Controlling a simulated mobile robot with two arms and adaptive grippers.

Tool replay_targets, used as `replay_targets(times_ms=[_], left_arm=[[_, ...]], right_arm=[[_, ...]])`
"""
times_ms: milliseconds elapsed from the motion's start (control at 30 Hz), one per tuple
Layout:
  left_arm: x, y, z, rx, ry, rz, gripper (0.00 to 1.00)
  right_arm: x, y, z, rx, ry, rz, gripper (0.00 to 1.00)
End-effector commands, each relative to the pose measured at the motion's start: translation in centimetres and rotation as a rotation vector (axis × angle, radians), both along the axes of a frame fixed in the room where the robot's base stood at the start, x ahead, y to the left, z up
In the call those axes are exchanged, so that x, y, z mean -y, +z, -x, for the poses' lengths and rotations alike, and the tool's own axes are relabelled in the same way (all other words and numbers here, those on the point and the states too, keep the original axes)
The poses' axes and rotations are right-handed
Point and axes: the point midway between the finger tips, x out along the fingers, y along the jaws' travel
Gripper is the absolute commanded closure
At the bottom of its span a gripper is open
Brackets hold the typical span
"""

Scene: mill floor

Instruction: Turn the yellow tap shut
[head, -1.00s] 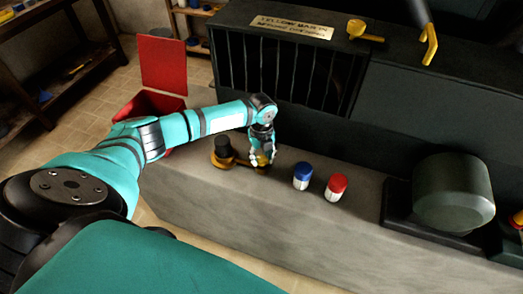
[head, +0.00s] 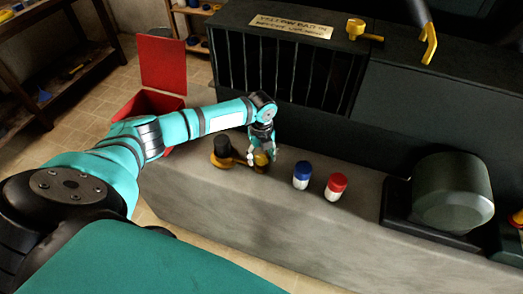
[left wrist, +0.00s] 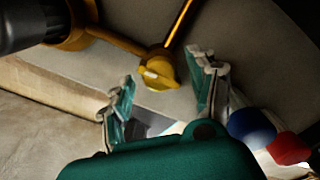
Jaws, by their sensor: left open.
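The yellow tap (head: 261,159) is on the grey ledge, joined by a short yellow pipe to a fitting with a black cylinder (head: 222,146). In the left wrist view its winged handle (left wrist: 160,74) shows between my fingertips, with the pipe running to the upper left. My left gripper (head: 262,153) reaches down over the tap from above and partly hides it in the head view. It is open, with a finger on each side of the handle in the left wrist view (left wrist: 164,68). I cannot tell whether either finger touches it. My right gripper is not in view.
A blue-capped jar (head: 302,175) and a red-capped jar (head: 336,186) stand on the ledge (head: 270,215) right of the tap. A dark grille (head: 285,70) rises behind. A dark rounded housing (head: 452,192) is at the right, a red bin (head: 150,103) at the left.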

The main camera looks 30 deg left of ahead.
Motion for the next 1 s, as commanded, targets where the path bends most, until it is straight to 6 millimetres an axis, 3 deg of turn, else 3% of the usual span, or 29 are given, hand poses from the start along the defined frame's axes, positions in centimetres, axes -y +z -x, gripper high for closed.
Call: replay_targets(times_ms=[533, 700, 1000], left_arm=[[0.0, 10.1, -0.2, 0.005, -0.001, 0.001, 0.41], [0.0, 11.4, -0.1, 0.002, 0.0, 0.0, 0.41], [0.0, 11.7, -0.1, 0.001, 0.0, 0.0, 0.41]], right_arm=[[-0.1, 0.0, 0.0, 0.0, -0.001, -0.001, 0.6], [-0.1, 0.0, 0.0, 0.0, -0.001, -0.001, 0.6], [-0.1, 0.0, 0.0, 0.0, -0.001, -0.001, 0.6]])
